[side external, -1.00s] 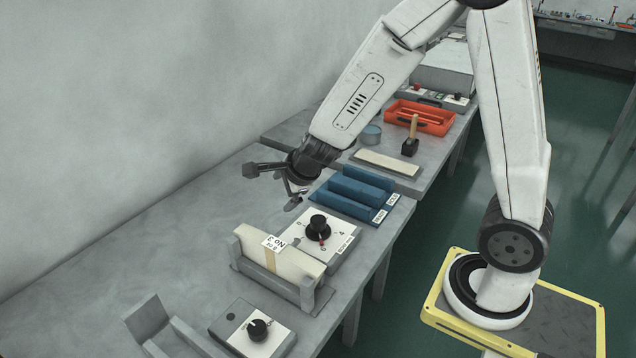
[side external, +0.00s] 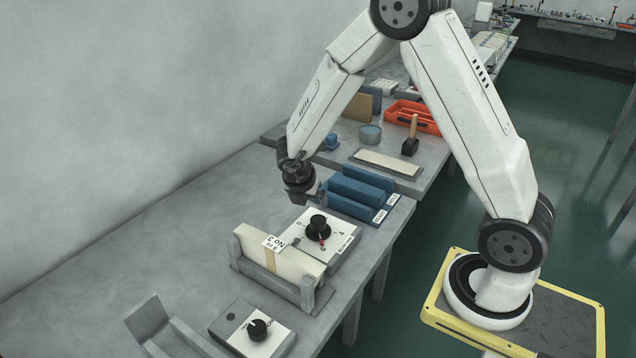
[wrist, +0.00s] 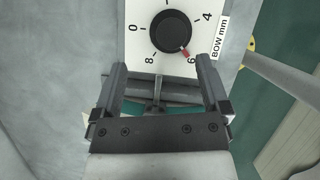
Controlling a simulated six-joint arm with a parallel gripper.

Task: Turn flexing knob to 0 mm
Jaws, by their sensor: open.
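The flexing knob (side external: 318,226) is black with a red pointer and stands on a white dial plate (side external: 335,245) on a grey box. In the wrist view the knob (wrist: 171,32) shows its red pointer close to the 6. The 0 mark (wrist: 133,28) lies to the left of the knob, and the label reads "BOW mm". My gripper (wrist: 159,70) is open and empty, its two fingers pointing at the dial plate just short of the knob. In the side view my gripper (side external: 312,202) hangs above and behind the dial box, apart from the knob.
A cream board labelled NO 3 (side external: 275,255) stands in a grey holder in front of the dial box. Blue blocks (side external: 360,190) sit right behind it. A second knob box (side external: 255,330) is at the front. The bench's left side is clear.

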